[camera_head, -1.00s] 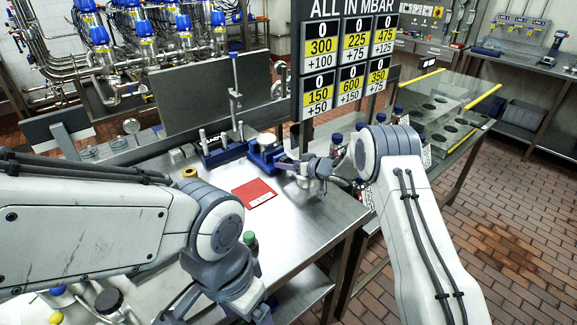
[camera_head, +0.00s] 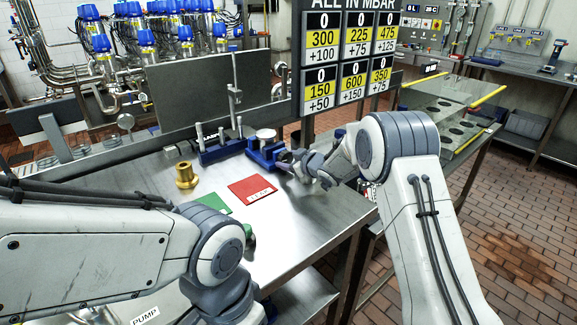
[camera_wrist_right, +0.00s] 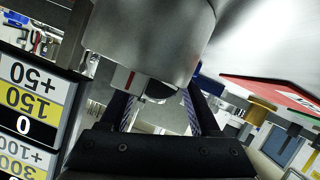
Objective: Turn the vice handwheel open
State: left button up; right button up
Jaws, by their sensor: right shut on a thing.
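The blue vice (camera_head: 258,156) stands on the steel table, with a round silver piece (camera_head: 265,134) at its top. My right gripper (camera_head: 292,164) is at the vice's right end, shut on what looks like its handwheel. In the right wrist view, a large grey metal cylinder with a red mark, apparently the handwheel (camera_wrist_right: 150,45), fills the top middle. The fingers (camera_wrist_right: 157,110) lie on either side of its lower end; the exact contact is hidden. The handwheel is mostly hidden by the gripper in the head view.
A red card (camera_head: 252,189), a green card (camera_head: 213,203) and a brass fitting (camera_head: 186,176) lie left of my right gripper. A pressure board (camera_head: 349,60) stands close behind it.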

dwell(0.4)
jog(key=o, duration=1.4)
jog(key=b+v, duration=0.1)
jog(key=v, duration=0.9)
jog(key=shift+s+d+r, duration=0.15)
jog(key=shift+s, duration=0.05)
